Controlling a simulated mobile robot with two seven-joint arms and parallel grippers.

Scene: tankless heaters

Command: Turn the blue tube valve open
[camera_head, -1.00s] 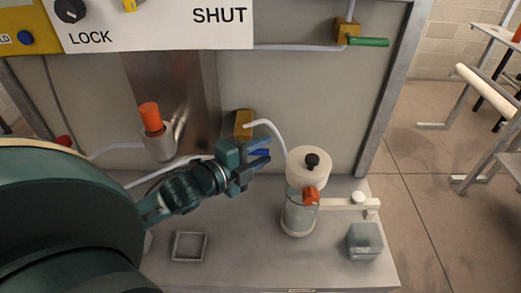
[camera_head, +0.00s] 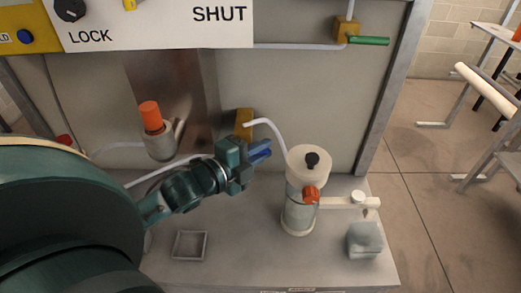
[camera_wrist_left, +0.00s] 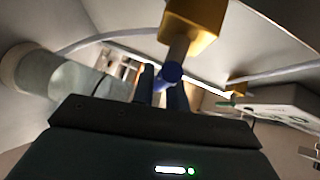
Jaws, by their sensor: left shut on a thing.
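The blue valve handle (camera_head: 258,156) sits below a yellow valve body (camera_head: 244,123) on the back panel, where a white tube curves off to the right. My left gripper (camera_head: 257,151) is shut on the blue handle, with its fingers around it and pointing right. In the left wrist view the round blue end of the handle (camera_wrist_left: 173,73) shows between the two dark fingers (camera_wrist_left: 162,92). The yellow valve body (camera_wrist_left: 195,28) is above it there. The fingers hide much of the handle. My right gripper is not in view.
An orange-capped fitting (camera_head: 151,116) is at the left. A square tray (camera_head: 189,246) and a grey box (camera_head: 364,240) sit on the bench. A green-handled valve (camera_head: 369,41) is high right.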

